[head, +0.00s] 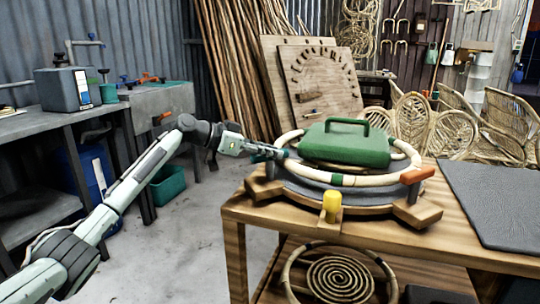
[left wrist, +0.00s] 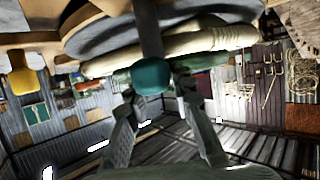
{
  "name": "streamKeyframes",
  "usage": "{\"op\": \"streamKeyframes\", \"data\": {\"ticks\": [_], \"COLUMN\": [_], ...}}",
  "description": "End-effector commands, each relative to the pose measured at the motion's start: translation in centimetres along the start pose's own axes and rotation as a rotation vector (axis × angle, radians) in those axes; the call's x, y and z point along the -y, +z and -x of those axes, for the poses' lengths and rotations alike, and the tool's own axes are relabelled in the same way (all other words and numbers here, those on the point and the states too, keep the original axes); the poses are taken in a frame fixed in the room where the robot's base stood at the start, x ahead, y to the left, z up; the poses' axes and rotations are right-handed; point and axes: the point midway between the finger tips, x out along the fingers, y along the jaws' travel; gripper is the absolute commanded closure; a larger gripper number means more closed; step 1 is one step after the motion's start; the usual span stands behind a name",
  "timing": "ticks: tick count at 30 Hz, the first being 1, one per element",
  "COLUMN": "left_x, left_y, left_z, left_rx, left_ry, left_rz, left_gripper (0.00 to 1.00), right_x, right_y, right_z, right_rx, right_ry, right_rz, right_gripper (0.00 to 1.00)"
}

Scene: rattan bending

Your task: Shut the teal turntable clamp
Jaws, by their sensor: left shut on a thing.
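The teal turntable clamp (left wrist: 151,76) shows in the left wrist view as a rounded teal grip on a dark bar that runs up to the turntable. My left gripper (head: 279,153) reaches the left side of the round grey turntable (head: 350,197) in the head view. It is shut on the teal grip, which sits between its fingers in the left wrist view (left wrist: 157,92). In the head view the gripper mostly hides this clamp. A pale rattan ring (head: 372,180) lies on the turntable, with a green block (head: 345,148) with a handle inside it. My right gripper is not in view.
An orange grip (head: 417,175) stands at the turntable's right and a yellow one (head: 331,201) at its front. The wooden table (head: 390,235) also bears a dark mat (head: 498,200) at right. A workbench (head: 60,122) stands at left, with open floor between.

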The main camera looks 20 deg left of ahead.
Motion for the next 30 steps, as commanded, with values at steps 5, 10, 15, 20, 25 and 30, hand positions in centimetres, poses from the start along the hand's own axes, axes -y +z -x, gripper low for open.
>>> {"op": "streamKeyframes", "data": {"ticks": [5, 10, 15, 20, 25, 30], "left_x": [0.1, 0.0, 0.0, 0.0, 0.0, 0.1], "left_y": [0.5, 0.6, 0.5, 0.3, 0.2, 0.2], "left_z": [0.0, 0.0, 0.0, 0.0, 0.1, 1.7], "left_rx": [0.011, 0.013, 0.011, 0.007, 0.005, 0.004], "left_ry": [0.004, 0.004, 0.004, 0.004, 0.003, 0.001], "left_rz": [-0.001, -0.001, 0.000, -0.001, -0.001, -0.002], "left_gripper": [1.00, 1.00, 0.62, 0.57, 0.57, 0.57], "right_x": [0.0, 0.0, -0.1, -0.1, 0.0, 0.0], "right_y": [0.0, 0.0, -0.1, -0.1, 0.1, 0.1], "right_z": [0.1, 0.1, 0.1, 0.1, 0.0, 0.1], "right_rx": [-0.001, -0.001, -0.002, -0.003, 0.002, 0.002], "right_ry": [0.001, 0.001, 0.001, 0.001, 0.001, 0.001], "right_rz": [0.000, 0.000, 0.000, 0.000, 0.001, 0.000], "right_gripper": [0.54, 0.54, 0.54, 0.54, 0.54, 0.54]}}
